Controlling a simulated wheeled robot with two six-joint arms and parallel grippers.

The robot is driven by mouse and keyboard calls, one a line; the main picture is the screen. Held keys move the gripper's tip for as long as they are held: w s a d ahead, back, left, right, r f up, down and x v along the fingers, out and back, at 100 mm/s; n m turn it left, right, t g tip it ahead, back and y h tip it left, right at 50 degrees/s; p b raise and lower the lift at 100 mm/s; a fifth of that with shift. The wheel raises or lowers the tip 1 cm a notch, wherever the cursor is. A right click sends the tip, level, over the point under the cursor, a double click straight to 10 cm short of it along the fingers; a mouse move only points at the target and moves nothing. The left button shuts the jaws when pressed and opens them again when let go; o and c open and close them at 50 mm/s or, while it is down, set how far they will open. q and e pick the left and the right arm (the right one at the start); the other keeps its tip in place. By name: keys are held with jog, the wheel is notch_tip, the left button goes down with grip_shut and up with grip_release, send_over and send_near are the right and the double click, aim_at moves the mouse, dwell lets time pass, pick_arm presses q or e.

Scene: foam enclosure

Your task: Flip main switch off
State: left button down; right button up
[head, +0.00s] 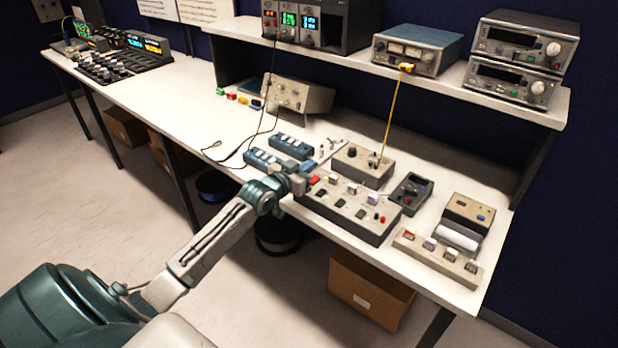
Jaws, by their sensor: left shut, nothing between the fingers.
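A long grey switch box (345,214) stands at the front edge of the bench, with several switches and knobs on its sloped top. A red part (314,180) shows at the box's left end, right by my left gripper (306,182). I cannot tell for sure that it is the main switch, or whether it is on or off. My left gripper is shut and empty, at the left end of the box; whether it touches the red part is unclear. The gripper hides part of that end. My right gripper is not in view.
Blue power strips (291,146) lie behind the gripper. A grey box (362,166) with a yellow cable stands behind the switch box, and a dark handheld device (411,194) to its right. A printer-like unit (466,222) is at far right.

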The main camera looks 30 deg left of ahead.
pick_arm(q)
notch_tip(320, 180, down, 4)
jog(key=shift+w, duration=0.15)
dwell(0.3)
jog(key=shift+w+f+b, duration=0.1)
jog(key=shift+f+b, duration=0.35)
jog(key=shift+b, duration=0.2)
jog(key=shift+w+r+p, duration=0.1)
jog(key=shift+r+p, duration=0.25)
jog(key=shift+p, duration=0.05)
jog(key=r+p, duration=0.3)
jog(key=r, duration=0.1)
jog(key=shift+w, duration=0.3)
jog(key=s+r, duration=0.3)
jog(key=s, duration=0.6)
jog(key=shift+s+a, duration=0.25)
jog(key=shift+a, duration=0.05)
